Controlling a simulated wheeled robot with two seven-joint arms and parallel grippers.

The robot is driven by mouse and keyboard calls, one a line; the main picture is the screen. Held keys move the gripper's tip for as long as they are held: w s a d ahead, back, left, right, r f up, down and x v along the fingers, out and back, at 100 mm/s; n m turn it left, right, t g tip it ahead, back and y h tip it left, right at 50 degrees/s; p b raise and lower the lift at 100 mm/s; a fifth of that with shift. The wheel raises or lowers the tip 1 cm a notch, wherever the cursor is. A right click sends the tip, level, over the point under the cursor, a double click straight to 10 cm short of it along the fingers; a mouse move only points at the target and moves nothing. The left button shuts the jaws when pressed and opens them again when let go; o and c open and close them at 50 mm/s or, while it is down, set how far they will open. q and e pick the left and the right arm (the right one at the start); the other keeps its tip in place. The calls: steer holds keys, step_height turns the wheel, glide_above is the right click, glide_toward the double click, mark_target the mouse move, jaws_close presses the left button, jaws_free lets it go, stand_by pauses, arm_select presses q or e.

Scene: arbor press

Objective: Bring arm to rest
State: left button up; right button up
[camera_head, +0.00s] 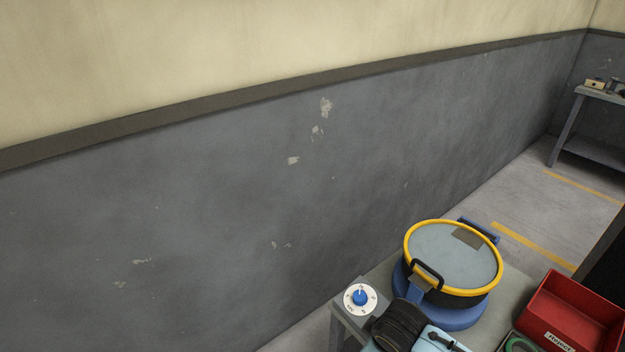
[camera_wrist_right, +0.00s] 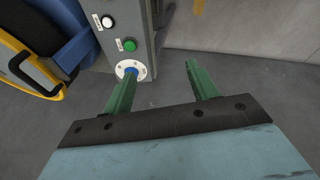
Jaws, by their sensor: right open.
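My right gripper (camera_wrist_right: 160,70) is open and empty in the right wrist view, with its two green fingers well apart. The left finger's tip overlaps a white dial with a blue knob (camera_wrist_right: 135,66); I cannot tell whether they touch. The dial (camera_head: 348,302) also shows in the head view, at the table's near left corner. Part of my arm, light blue and black, shows at the bottom of the head view, just right of the dial; its fingers do not show there. My left gripper is not in view.
A round yellow-rimmed drum sieve (camera_head: 455,252) with black handles sits on a blue base (camera_head: 460,318) on the grey table (camera_head: 385,272). A red labelled bin (camera_head: 575,315) stands right of it. A green button (camera_wrist_right: 130,45) and a white button (camera_wrist_right: 107,21) are on the grey panel. Bare floor lies right of the panel.

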arm_select(q)
steer(key=w+t, duration=0.1)
steer(key=w, duration=0.6)
arm_select(e)
steer(key=s+a+r+m+y, duration=0.1)
steer(key=s+a+r+m, duration=0.1)
steer(key=s, duration=0.4)
steer(key=s+d+r+m, duration=0.2)
steer(key=s+d+m, duration=0.1)
steer(key=s+d, duration=0.3)
steer(key=s+d+r+m, duration=0.3)
steer(key=s+d, duration=0.1)
steer(key=s, duration=0.3)
step_height(320, 180, down, 27)
steer(key=s+g+b, duration=0.2)
arm_select(q)
steer(key=shift+g, duration=0.3)
steer(key=s+f+b, duration=0.1)
steer(key=f, duration=0.1)
steer(key=s+f+b, duration=0.1)
steer(key=s+f, duration=0.1)
steer(key=shift+s+d+f, duration=0.1)
steer(key=shift+s+f, duration=0.1)
steer(key=shift+s, duration=0.1)
arm_select(e)
steer(key=s+d+f+g+h, duration=0.1)
steer(key=s+d+f, duration=0.2)
steer(key=s+f, duration=1.3)
steer(key=shift+s+f, duration=0.15)
steer(key=shift+f, duration=0.55)
